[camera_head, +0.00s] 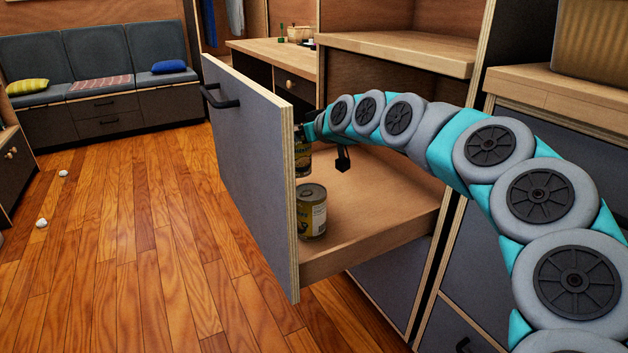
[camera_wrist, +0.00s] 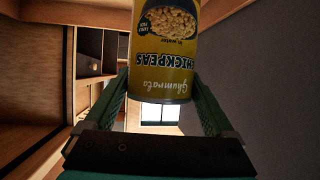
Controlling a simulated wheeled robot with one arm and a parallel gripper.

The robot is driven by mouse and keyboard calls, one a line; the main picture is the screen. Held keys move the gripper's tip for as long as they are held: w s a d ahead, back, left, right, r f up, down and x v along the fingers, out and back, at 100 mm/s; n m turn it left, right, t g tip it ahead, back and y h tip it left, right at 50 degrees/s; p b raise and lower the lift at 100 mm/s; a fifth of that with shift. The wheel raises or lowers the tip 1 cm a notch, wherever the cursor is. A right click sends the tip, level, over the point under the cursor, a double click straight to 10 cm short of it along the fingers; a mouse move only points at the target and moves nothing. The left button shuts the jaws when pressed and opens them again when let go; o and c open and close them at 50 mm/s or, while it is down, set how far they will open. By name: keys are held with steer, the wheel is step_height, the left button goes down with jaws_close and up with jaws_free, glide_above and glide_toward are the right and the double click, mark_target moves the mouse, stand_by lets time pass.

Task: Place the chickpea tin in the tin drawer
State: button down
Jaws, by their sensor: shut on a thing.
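The chickpea tin (camera_wrist: 165,55) has a yellow and dark label reading "CHICKPEAS", upside down in the wrist view. My gripper (camera_wrist: 165,98) is shut on it, one finger on each side. In the head view the held tin (camera_head: 302,160) is partly hidden by the drawer front, and my gripper (camera_head: 308,132) is mostly hidden too. The tin drawer (camera_head: 375,200) is pulled open, with a grey front and a wooden floor. The held tin is inside the drawer's outline, above the floor; its exact height is unclear. Another tin (camera_head: 312,212) stands upright in the drawer near the front panel.
The drawer front (camera_head: 250,175) rises high on the left, with a black handle (camera_head: 220,98). A wooden shelf (camera_head: 400,50) is above and behind the drawer. The drawer floor right of the standing tin is bare. Small white objects (camera_head: 42,223) lie on the open floor.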

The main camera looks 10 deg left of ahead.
mark_target(298, 168)
step_height(298, 168, down, 9)
steer(key=shift+r+b, duration=0.15)
steer(key=shift+b, duration=0.3)
jaws_free()
steer(key=shift+s, duration=0.1)
steer(key=shift+d, duration=0.1)
steer(key=v, duration=1.2)
